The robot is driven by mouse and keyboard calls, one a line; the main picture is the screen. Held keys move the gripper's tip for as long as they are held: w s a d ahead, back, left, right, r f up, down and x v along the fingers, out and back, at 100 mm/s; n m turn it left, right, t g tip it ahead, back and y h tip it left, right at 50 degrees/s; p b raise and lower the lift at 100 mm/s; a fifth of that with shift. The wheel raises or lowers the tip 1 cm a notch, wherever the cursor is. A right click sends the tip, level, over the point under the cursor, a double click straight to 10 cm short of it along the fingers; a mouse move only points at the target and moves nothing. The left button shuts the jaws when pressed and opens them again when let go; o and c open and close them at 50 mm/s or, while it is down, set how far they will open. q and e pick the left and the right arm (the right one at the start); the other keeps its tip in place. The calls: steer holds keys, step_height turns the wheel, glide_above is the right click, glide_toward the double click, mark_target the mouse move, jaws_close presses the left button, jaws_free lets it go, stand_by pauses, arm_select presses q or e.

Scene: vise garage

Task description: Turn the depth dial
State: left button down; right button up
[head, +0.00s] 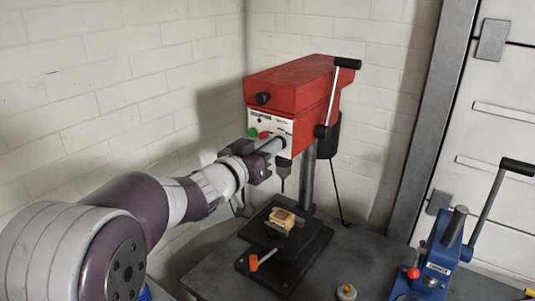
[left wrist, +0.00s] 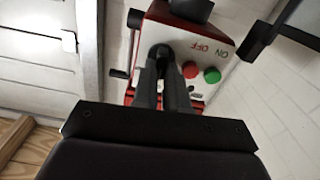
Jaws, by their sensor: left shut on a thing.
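A red drill press (head: 290,85) stands in the corner, with a white front panel carrying a green button (head: 252,132) and a red button (head: 265,135). My left gripper (head: 276,146) reaches the panel's lower right, beside the red button. In the left wrist view its two fingers (left wrist: 163,80) are shut on a dark round knob, the depth dial (left wrist: 160,52), beside the red button (left wrist: 190,69) and green button (left wrist: 212,75). The fingers cover much of the dial, and any mark on it is hidden. My right gripper is not in view.
The drill bit (head: 283,185) hangs above a small wooden block (head: 282,220) on the black base (head: 310,245). A feed lever (head: 334,95) rises on the press's right. A blue lever tool (head: 440,255) stands on the grey bench (head: 375,255) at right.

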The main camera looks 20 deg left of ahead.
arm_select(q)
steer(key=shift+m, duration=0.5)
steer(key=c, duration=1.2)
jaws_free()
steer(key=shift+o, duration=0.2)
steer(key=b+v, duration=0.2)
steer(key=v, duration=1)
steer(key=shift+s, duration=0.3)
steer(key=shift+a, duration=0.1)
